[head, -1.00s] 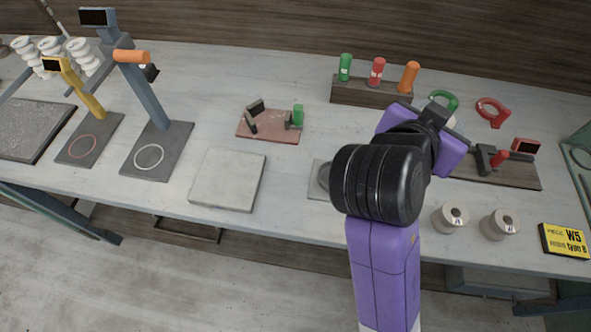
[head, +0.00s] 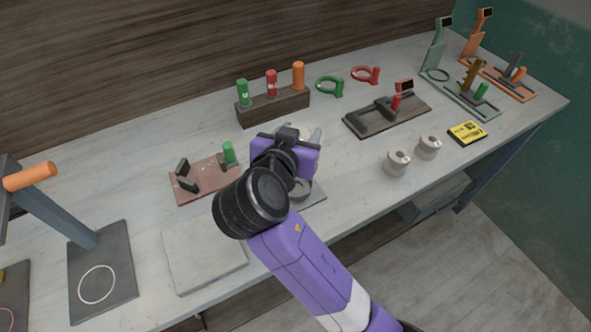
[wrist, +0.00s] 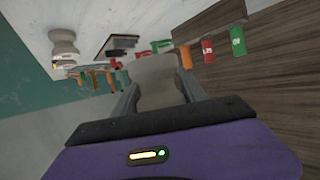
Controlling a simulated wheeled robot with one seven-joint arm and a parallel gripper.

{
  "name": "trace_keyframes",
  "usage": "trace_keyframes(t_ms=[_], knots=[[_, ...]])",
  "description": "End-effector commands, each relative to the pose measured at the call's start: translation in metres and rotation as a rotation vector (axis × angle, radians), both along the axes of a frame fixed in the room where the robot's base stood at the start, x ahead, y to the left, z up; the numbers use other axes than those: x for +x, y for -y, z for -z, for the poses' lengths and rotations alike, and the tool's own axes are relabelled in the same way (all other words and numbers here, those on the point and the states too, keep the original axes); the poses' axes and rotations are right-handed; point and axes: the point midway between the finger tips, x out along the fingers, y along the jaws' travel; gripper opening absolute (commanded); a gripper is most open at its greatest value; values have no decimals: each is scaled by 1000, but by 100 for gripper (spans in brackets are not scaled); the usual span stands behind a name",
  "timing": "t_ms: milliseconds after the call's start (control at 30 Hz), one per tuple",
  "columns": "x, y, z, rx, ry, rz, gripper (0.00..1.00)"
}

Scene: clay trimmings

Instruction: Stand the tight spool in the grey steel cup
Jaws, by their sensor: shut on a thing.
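My gripper (head: 300,134) is shut on a pale spool (wrist: 157,80), seen between the two fingers in the wrist view. In the head view my wrist hides most of the held spool, and no letter on it can be read. The grey steel cup (head: 302,190) stands on a small grey plate at the bench's front, partly hidden by my arm. My gripper is beyond the cup, toward the back of the bench. Two more pale spools, a nearer one (head: 397,165) and a farther one (head: 428,147), stand upright on the bench to the right.
A yellow card (head: 467,132) marked W5 lies right of the spools. A wooden block (head: 272,108) with green, red and orange cylinders stands behind my gripper. A reddish plate (head: 205,190) with fixtures and a bare grey slab (head: 190,258) are left. A dark gauge stand (head: 365,121) is right.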

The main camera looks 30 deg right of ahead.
Motion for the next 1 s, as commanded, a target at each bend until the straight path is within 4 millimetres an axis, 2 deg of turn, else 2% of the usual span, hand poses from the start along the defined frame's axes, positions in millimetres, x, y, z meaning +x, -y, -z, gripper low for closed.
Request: trace_keyframes(t_ms=[100,300,467,733,1000], knots=[[-1,0,31,-1,-6,-1,0],[0,0,64,-1,-1,-1,0],[0,0,75,-1,0,-1,0],[0,0,110,-1,-1,-2,0],[0,-1,115,0,3,-2,0]])
